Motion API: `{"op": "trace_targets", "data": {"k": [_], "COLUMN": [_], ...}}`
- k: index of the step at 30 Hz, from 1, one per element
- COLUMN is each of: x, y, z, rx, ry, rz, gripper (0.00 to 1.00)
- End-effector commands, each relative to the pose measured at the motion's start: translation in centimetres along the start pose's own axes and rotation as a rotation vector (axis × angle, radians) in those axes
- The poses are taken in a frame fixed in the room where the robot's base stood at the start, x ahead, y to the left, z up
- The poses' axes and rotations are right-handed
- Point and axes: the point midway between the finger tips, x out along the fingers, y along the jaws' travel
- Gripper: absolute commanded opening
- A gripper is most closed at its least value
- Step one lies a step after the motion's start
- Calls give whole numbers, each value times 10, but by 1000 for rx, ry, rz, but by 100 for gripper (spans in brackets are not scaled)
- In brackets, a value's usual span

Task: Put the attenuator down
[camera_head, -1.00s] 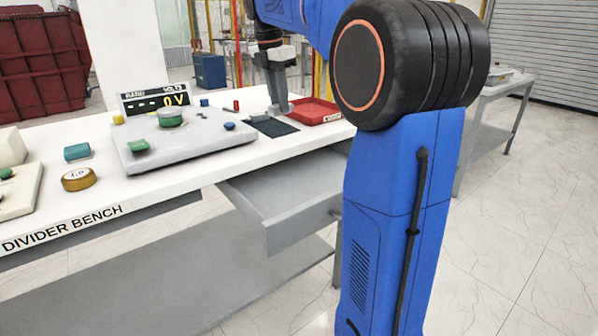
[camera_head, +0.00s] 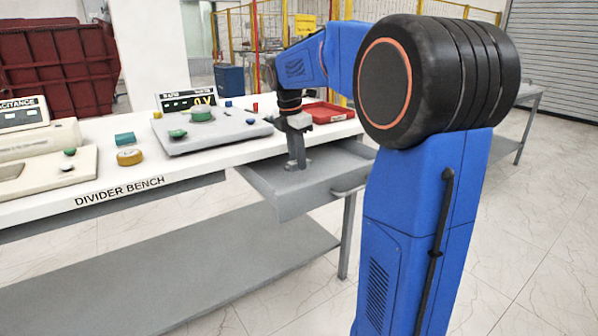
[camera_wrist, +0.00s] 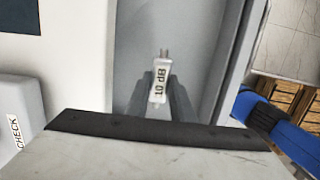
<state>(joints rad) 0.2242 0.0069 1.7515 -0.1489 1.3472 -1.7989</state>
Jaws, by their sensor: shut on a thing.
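The attenuator (camera_wrist: 159,82) is a small pale block marked "10 dB" with metal prongs at its far end. In the wrist view it sits between the two grey fingers of my gripper (camera_wrist: 160,95), which is shut on it. In the head view my gripper (camera_head: 297,163) points down into the open grey drawer (camera_head: 325,197) under the bench. The attenuator is too small to make out there. Grey drawer floor shows behind it in the wrist view; I cannot tell whether the attenuator touches it.
The white divider bench (camera_head: 50,207) carries a grey console (camera_head: 212,130) with a green knob, a voltage display (camera_head: 188,99), a teal block (camera_head: 125,138), a yellow round piece (camera_head: 130,157) and a red tray (camera_head: 328,112). The drawer's walls stand around my gripper.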

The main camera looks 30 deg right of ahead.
Motion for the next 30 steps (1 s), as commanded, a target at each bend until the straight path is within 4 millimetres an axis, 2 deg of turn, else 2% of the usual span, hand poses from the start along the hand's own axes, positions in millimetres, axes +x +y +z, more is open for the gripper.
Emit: {"op": "trace_targets", "data": {"k": [5, 13, 25, 26, 27, 30], "x": [10, 40, 46, 45, 45, 45], "y": [0, 0, 0, 0, 0, 0], "z": [-2, -6, -7, -7, -7, -7], "rx": [0, 1, 0, 0, 0, 0], "ry": [0, 0, 0, 0, 0, 0], "rz": [-1, -1, 0, 1, 1, 0], "gripper": [0, 0, 0, 28, 38, 40]}}
